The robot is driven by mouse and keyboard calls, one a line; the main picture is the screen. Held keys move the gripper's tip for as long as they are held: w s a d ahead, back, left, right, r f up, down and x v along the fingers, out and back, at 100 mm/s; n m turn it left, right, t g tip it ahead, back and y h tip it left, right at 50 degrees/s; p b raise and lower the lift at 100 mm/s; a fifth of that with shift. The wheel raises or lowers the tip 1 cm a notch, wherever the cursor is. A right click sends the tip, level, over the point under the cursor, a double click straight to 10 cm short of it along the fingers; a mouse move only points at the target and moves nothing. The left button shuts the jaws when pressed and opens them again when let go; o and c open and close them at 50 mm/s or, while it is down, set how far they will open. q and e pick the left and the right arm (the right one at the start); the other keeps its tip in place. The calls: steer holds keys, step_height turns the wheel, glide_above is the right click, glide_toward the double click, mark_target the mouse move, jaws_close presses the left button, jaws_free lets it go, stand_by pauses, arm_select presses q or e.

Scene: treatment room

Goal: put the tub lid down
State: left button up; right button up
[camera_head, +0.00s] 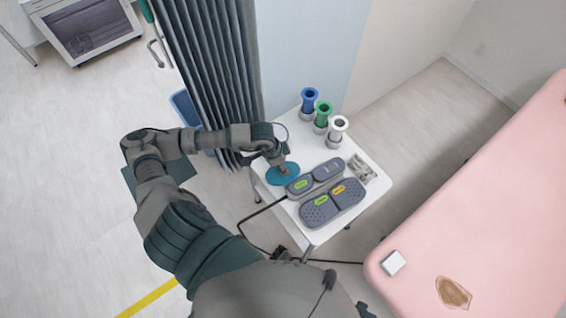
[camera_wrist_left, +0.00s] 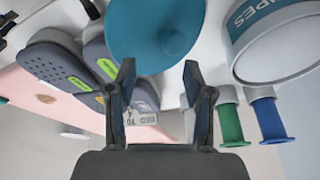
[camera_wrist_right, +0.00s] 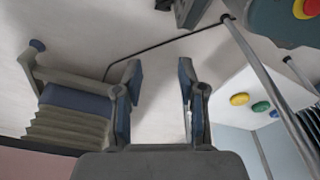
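The teal tub lid (camera_head: 283,175) is a round disc near the left edge of the small white table, and appears to lie flat on it. In the left wrist view the lid (camera_wrist_left: 135,30) shows its knob, just beyond my fingertips. My left gripper (camera_wrist_left: 158,72) is open and empty, with its fingers apart and clear of the knob. In the head view the left gripper (camera_head: 281,165) is right over the lid. The wipes tub (camera_wrist_left: 275,48) stands beside the lid, mostly hidden by my arm in the head view. My right gripper (camera_wrist_right: 161,75) is open and empty over the floor.
Grey slippers with green and yellow labels (camera_head: 320,208) lie on the white table (camera_head: 372,197). Blue (camera_head: 309,98), green (camera_head: 322,114) and white (camera_head: 338,126) flanged holders stand at its back. A pink bed (camera_head: 500,210) is at right, a grey curtain (camera_head: 215,70) behind.

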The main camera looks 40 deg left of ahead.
arm_select(q)
steer(key=shift+r, duration=0.15)
arm_select(e)
steer(key=shift+s, duration=0.15)
arm_select(q)
steer(key=shift+r+p, duration=0.95)
steer(key=shift+p, duration=0.05)
step_height(320, 180, up, 10)
steer(key=r, duration=0.1)
glide_above(274, 175)
steer(key=shift+a+f, duration=0.1)
steer(key=shift+f, duration=0.15)
arm_select(e)
steer(key=s+f, duration=0.2)
steer(key=f, duration=0.1)
steer(key=shift+s+d, duration=0.2)
steer(key=shift+d, duration=0.1)
